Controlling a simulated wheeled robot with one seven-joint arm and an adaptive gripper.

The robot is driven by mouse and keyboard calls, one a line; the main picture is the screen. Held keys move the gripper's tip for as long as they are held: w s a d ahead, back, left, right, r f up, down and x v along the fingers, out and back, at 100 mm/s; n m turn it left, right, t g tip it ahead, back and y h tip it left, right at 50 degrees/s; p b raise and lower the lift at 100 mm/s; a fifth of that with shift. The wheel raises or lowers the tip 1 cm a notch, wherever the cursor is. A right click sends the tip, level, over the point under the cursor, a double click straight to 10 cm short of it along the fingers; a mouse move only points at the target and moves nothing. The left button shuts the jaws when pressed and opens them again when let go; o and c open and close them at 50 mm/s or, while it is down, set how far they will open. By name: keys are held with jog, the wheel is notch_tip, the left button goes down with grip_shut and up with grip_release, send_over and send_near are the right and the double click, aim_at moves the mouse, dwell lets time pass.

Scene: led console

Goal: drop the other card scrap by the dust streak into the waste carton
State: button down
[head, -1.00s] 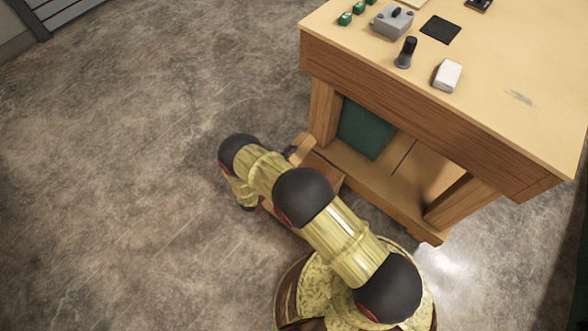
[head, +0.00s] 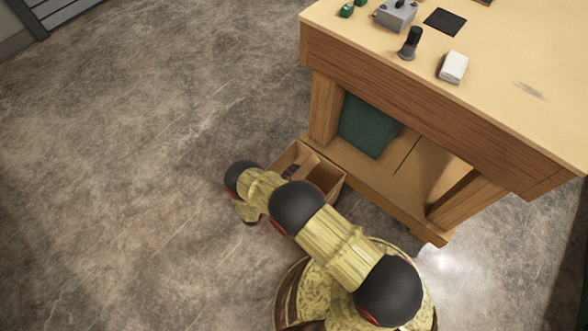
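The waste carton (head: 334,193) is an open brown box on the floor, against the near left side of the bench. My arm covers its near left part. A small dark patch shows inside its left part; I cannot tell what it is. The dust streak (head: 530,91) is a faint grey smear on the right of the bench top. No card scrap can be made out beside it. My gripper is not visible; my arm reaches left and bends down beside the carton, its end hidden.
The wooden bench (head: 400,105) holds a white block (head: 453,67), a black upright knob (head: 410,44), a grey switch box (head: 396,14), a dark pad (head: 445,21) and a green piece (head: 347,9). A green panel (head: 367,126) stands below. Floor at left is clear.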

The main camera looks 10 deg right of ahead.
jog(key=shift+f, duration=0.25)
jog(key=c, duration=2.4)
grip_release()
jog(key=o, duration=0.4)
jog(key=shift+o, duration=0.2)
jog(key=v, duration=1.2)
